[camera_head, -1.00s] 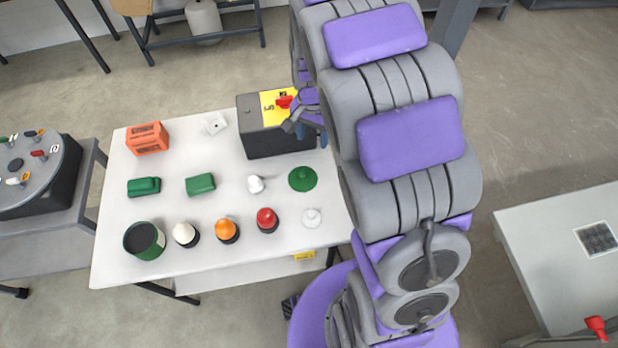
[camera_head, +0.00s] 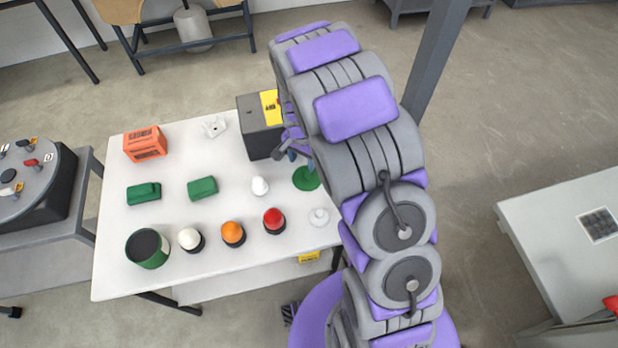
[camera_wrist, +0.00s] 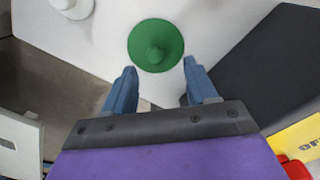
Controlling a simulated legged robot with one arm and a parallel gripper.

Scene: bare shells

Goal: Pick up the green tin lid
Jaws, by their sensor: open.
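The green tin lid (camera_head: 307,179) lies on the right part of the white table, partly hidden by my arm in the head view. In the wrist view the green tin lid (camera_wrist: 155,45) is a round disc with a central knob, just beyond my fingertips. My gripper (camera_wrist: 159,72) is open and empty, its two blue fingers apart and short of the knob. In the head view my gripper (camera_head: 291,155) is small and partly hidden above the lid.
A dark box with a yellow panel (camera_head: 256,125) stands close to the lid. A white domed piece (camera_head: 260,186) and a white knobbed piece (camera_head: 319,217) are near it. A green tin (camera_head: 147,250), coloured domes and an orange box (camera_head: 145,145) are further left.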

